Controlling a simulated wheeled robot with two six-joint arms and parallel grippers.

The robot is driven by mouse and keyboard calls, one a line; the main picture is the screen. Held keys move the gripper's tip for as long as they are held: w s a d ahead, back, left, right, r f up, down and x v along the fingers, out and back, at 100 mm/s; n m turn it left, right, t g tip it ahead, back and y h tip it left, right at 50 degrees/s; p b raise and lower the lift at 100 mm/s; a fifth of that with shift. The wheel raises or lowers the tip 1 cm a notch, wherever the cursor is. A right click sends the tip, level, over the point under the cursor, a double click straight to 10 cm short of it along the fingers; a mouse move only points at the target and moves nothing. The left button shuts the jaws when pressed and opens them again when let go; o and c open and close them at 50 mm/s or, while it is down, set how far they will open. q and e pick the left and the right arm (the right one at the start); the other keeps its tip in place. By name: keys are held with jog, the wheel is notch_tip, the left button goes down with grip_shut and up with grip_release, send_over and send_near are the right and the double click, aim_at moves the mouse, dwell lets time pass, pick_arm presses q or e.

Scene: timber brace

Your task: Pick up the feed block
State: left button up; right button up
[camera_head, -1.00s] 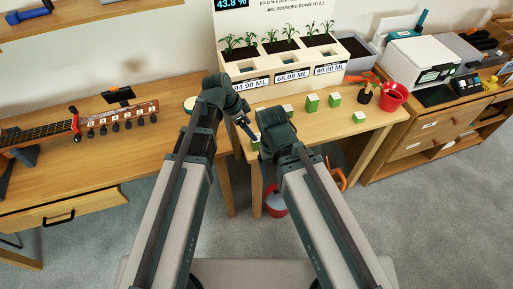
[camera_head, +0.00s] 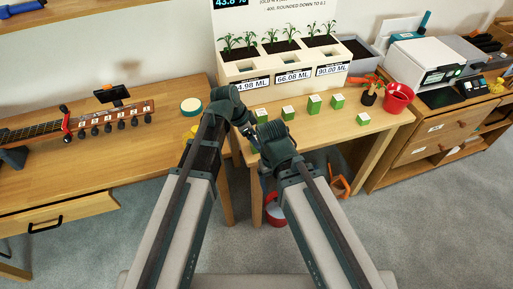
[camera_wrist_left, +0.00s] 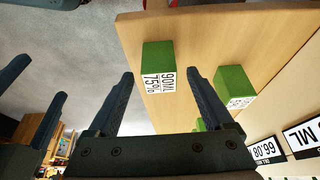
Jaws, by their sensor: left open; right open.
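Several green blocks with white labelled faces stand on the small wooden table. In the left wrist view, one block (camera_wrist_left: 159,58) with a label reading 90ML 75% is in line with the gap between my left fingers. A second block (camera_wrist_left: 236,80) is to its right. In the head view, blocks show near the front of the planter (camera_head: 288,113) and at the right (camera_head: 363,120). My left gripper (camera_wrist_left: 160,76) is open, its fingertips close to the 90ML block, nothing held. My right gripper (camera_head: 264,172) is open and empty, low by the table's front, partly hidden by its arm.
The white planter (camera_head: 245,66) with seedlings and ML displays stands behind the blocks. A red pot (camera_head: 397,98) is at the table's right. A red bucket (camera_head: 275,210) is on the floor below. A workbench with a guitar neck (camera_head: 60,128) lies left.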

pick_arm(q)
grip_shut()
dwell(0.3)
jog(key=shift+r, duration=0.1)
notch_tip(320, 180, up, 10)
jog(key=p, duration=1)
